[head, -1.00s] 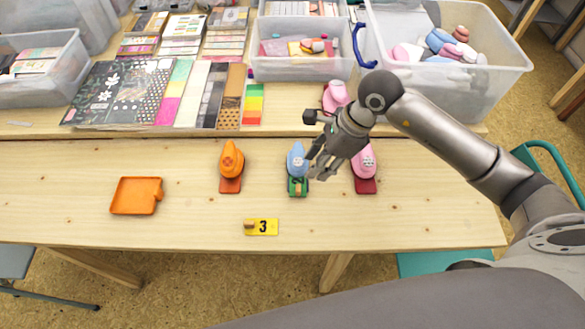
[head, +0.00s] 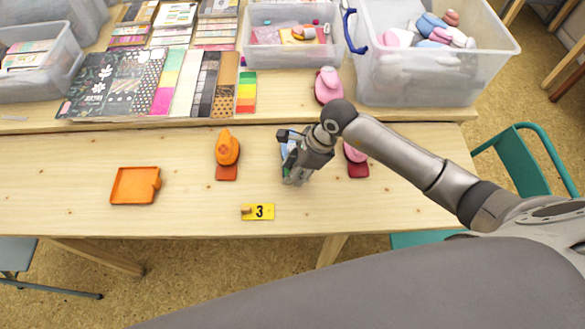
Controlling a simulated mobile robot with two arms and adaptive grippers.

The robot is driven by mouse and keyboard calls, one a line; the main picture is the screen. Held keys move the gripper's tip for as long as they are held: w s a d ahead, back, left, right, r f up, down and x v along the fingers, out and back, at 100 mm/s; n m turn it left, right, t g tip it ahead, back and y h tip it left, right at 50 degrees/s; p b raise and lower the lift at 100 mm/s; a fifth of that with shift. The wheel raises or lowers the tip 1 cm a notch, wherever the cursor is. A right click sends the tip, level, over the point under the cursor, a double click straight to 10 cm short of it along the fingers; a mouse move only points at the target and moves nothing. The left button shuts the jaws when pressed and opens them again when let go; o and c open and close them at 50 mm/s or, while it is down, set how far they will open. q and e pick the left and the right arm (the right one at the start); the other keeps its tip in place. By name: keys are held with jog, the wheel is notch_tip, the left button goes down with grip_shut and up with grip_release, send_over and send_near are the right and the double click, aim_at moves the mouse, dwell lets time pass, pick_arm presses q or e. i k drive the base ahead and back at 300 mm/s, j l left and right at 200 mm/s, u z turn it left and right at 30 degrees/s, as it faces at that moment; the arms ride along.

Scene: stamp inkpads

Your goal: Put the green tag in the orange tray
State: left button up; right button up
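The orange tray (head: 133,186) lies empty at the left of the table. My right gripper (head: 293,181) points down at the blue punch (head: 284,143), which it mostly covers. The green tag does not show now; the gripper covers the spot in front of the blue punch where green showed before. I cannot tell whether the fingers are closed on anything. My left gripper is not in view.
An orange punch (head: 227,148) on an orange-red piece stands between the tray and my gripper. A pink punch (head: 355,156) stands just right of the gripper. A yellow number 3 card (head: 258,212) lies near the front edge. Paper pads and bins fill the back.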

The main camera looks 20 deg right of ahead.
aim_at(135, 188)
jog(key=k+j, duration=0.4)
jog(key=k, duration=0.15)
jog(key=k+j, duration=0.4)
jog(key=k, duration=0.2)
jog(key=u, duration=0.05)
